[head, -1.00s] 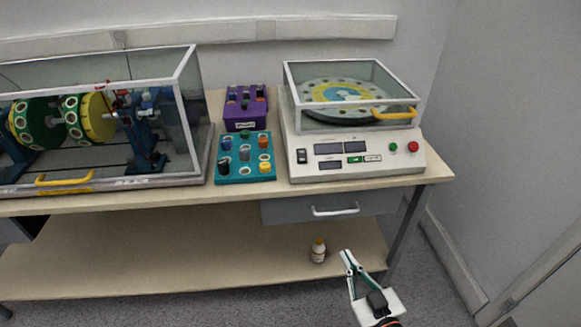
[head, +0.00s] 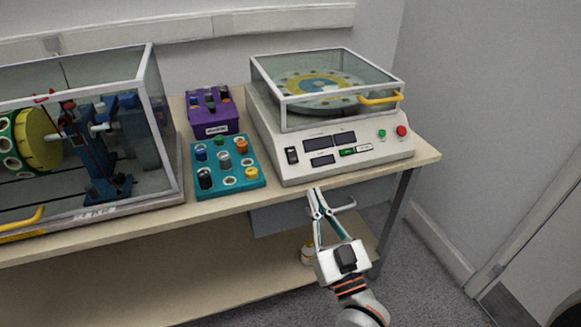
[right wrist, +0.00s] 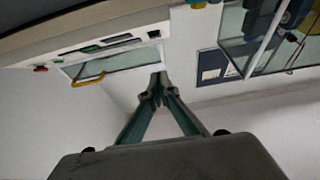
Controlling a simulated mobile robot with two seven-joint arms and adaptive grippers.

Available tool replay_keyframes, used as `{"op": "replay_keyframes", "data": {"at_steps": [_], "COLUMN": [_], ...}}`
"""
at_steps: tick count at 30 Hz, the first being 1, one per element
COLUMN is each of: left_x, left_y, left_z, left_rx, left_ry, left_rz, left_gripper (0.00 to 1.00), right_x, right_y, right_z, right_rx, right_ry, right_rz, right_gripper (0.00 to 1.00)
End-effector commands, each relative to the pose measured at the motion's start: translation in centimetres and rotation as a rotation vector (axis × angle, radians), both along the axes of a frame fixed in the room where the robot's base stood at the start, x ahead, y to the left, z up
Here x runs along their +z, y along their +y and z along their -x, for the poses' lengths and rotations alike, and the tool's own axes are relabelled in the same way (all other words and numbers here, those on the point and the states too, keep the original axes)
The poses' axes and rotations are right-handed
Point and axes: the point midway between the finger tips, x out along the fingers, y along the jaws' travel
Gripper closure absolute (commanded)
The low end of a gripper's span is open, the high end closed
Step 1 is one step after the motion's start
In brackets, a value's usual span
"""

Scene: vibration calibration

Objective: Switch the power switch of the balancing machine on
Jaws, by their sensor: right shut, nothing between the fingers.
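The white balancing machine (head: 340,170) stands on the right end of the bench, with a clear cover over a round disc. A black rocker switch (head: 292,155), which looks like the power switch, sits at the left of its front panel; its on or off position is too small to tell. My right gripper (head: 315,192) is shut and empty, in front of and below the panel, apart from the switch. In the right wrist view its fingertips (right wrist: 158,80) meet, and the machine (right wrist: 120,28) shows at upper left. My left gripper is not in view.
A green button (head: 382,134) and red button (head: 401,131) sit at the panel's right. A teal tray (head: 200,165) and purple box (head: 216,122) stand to the left, beside a covered rotor rig (head: 100,130).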

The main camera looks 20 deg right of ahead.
Motion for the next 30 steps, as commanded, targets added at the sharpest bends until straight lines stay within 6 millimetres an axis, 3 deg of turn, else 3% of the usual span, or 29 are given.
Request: {"op": "replay_keyframes", "data": {"at_steps": [14,30], "left_x": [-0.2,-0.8], "left_y": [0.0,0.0], "left_z": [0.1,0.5], "left_rx": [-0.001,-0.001], "left_ry": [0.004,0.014], "left_rz": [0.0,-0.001], "left_gripper": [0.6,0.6], "right_x": [0.5,3.4], "right_y": [0.0,0.4], "right_z": [-0.8,-9.8], "right_rx": [-0.001,0.0], "right_ry": [-0.004,0.001], "right_rz": [-0.001,0.0], "right_gripper": [1.0,1.0]}}
